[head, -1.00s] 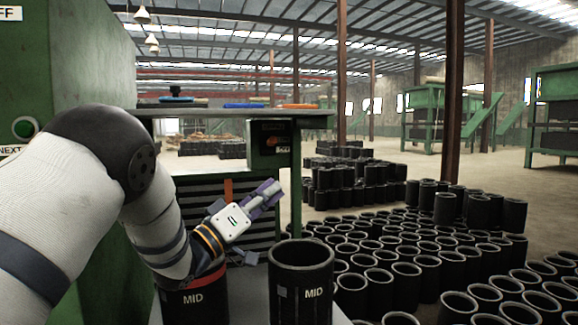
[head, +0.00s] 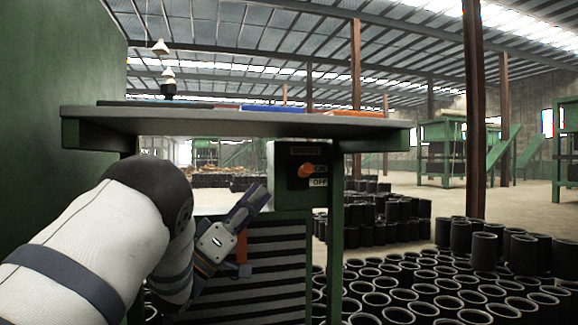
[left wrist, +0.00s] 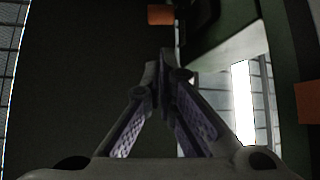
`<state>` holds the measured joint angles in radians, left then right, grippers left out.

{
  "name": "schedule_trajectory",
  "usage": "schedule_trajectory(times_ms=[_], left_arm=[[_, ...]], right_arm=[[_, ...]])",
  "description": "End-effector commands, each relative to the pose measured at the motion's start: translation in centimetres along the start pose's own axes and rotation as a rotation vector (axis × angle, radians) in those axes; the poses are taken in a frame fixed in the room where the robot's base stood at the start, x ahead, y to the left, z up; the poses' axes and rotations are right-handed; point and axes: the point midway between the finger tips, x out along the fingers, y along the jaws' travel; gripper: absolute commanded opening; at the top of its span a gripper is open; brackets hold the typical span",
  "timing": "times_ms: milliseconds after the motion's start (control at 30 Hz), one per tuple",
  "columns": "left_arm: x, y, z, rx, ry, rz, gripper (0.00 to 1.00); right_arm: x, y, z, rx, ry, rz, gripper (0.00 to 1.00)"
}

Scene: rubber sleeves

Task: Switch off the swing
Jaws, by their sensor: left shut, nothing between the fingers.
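The swing switch is a dark panel (head: 303,178) on a green post under the work table. Its orange-red lever (head: 306,170) sits level with the "ON" label (head: 320,168), above the "OFF" label (head: 319,182). My left gripper (head: 259,194) is shut and empty, left of the switch and slightly lower, pointing up and right. It appears apart from the lever. In the left wrist view its fingertips (left wrist: 164,62) meet. An orange piece (left wrist: 160,14) lies beyond them there; I cannot tell if it is the lever. My right gripper is out of view.
The table top (head: 240,122) overhangs the switch and carries blue and orange flat items. A slatted dark panel (head: 265,262) and an orange tab (head: 244,262) are below the gripper. Many black sleeves (head: 430,290) cover the floor at right. A green wall (head: 60,110) stands at left.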

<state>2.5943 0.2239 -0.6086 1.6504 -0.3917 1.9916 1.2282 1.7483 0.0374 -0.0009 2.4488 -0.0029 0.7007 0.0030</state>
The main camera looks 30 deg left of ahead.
Motion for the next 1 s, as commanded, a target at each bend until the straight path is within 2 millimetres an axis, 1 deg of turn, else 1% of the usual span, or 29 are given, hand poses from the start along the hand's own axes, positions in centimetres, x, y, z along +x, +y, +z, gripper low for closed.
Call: schedule_trajectory(times_ms=[233, 333, 467, 600, 700, 833, 1000], left_arm=[[0.1, 0.1, 0.0, 0.0, 0.0, 0.001, 0.0], [0.7, 0.1, 0.0, 0.0, 0.0, 0.002, 0.0], [2.9, 0.2, -0.1, 0.001, 0.001, 0.005, 0.0], [5.9, 0.2, -0.1, 0.002, 0.0, 0.005, 0.0], [7.7, 0.2, 0.0, 0.0, 0.0, 0.005, 0.0], [9.3, 0.1, 0.0, 0.0, -0.001, 0.002, 0.0], [10.1, 0.1, 0.0, -0.001, 0.0, 0.0, 0.0]], right_arm=[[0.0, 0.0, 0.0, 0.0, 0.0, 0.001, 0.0], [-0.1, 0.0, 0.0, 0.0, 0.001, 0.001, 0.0], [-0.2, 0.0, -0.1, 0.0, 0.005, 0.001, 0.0], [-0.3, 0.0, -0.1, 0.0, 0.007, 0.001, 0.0], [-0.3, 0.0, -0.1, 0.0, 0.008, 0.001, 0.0], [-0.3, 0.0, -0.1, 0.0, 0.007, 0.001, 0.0], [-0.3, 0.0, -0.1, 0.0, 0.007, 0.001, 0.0]])
